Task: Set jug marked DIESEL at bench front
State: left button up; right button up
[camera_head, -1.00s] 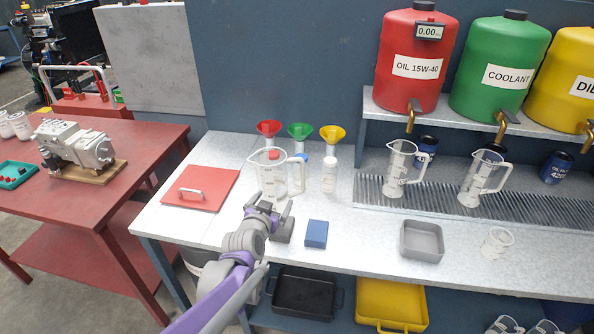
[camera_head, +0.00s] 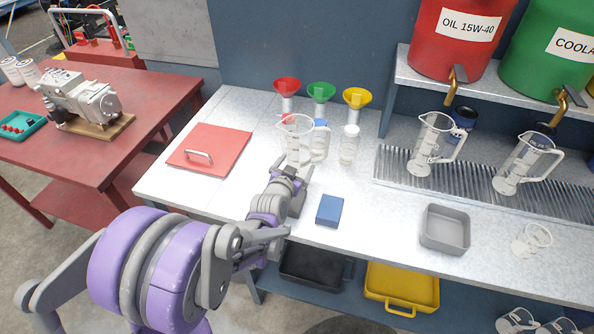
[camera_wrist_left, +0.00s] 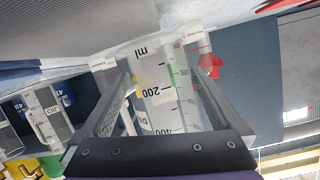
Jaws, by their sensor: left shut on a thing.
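A clear measuring jug (camera_head: 298,138) with a handle on its right stands upright on the bench, in front of the funnels. My left gripper (camera_head: 290,174) is at its near side, shut on it. In the left wrist view the jug (camera_wrist_left: 160,85) fills the space between the two fingers (camera_wrist_left: 158,100), with "ml", 200 and 400 marks. Part of a label shows there, too cut off to read fully. My right gripper is out of view.
A red mat (camera_head: 208,150) lies left, a blue block (camera_head: 330,210) and grey tray (camera_head: 445,229) right. The bench (camera_head: 385,225) front has free room between block and tray.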

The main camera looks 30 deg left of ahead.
pick_arm(q)
jog(key=shift+f, duration=1.2)
jog(key=shift+f, duration=0.1)
jog(key=o, duration=1.1)
jog(key=shift+f+b, duration=0.15)
jog(key=shift+b, duration=0.2)
jog(key=shift+o, duration=0.2)
